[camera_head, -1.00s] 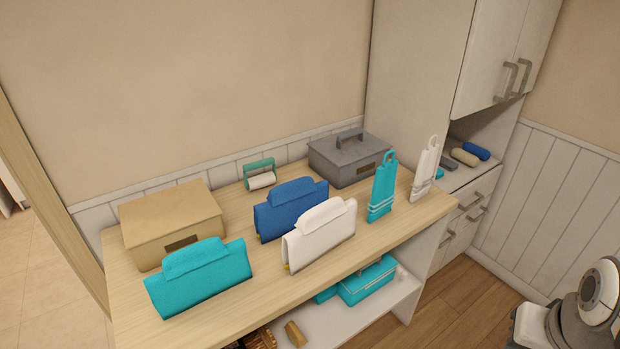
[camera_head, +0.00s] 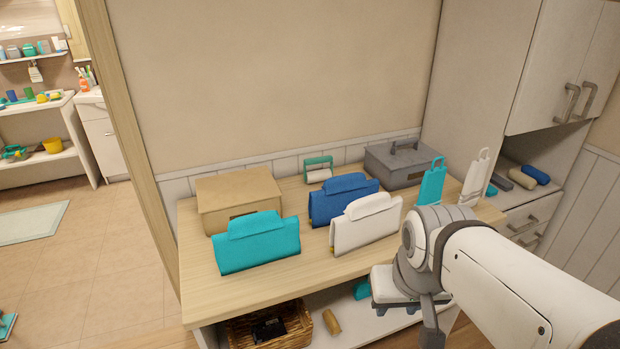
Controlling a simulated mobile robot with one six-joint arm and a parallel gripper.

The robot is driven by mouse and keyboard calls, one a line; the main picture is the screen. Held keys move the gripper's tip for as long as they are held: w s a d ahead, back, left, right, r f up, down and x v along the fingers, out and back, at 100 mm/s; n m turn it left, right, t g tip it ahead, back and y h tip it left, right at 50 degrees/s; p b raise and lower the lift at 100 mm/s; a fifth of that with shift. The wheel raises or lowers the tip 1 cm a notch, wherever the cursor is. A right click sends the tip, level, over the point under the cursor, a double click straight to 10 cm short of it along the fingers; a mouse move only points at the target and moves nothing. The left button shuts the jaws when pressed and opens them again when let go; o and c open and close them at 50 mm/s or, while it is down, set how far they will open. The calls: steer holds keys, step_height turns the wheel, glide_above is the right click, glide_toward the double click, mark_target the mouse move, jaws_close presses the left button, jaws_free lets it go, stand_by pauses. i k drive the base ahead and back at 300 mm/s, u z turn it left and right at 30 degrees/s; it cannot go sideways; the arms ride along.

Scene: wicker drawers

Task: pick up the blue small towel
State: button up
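A blue towel (camera_head: 343,200) hangs folded over a small stand on the wooden table (camera_head: 215,288), between a teal towel (camera_head: 257,243) and a white towel (camera_head: 366,224). The white towel overlaps its lower right part. A blue rolled towel (camera_head: 536,175) lies on the cabinet shelf at the right. My gripper (camera_head: 408,300) is at the lower right, in front of the table and apart from both blue towels. Its fingers are not clear enough to tell whether they are open or shut. I see nothing held.
A tan box (camera_head: 238,198), a grey box (camera_head: 400,165) and a small teal stand (camera_head: 318,168) are at the table's back. A wicker basket (camera_head: 290,333) is on the lower shelf. Floor is open at the left.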

mark_target(337, 192)
steer(key=i, duration=1)
steer(key=u, duration=0.05)
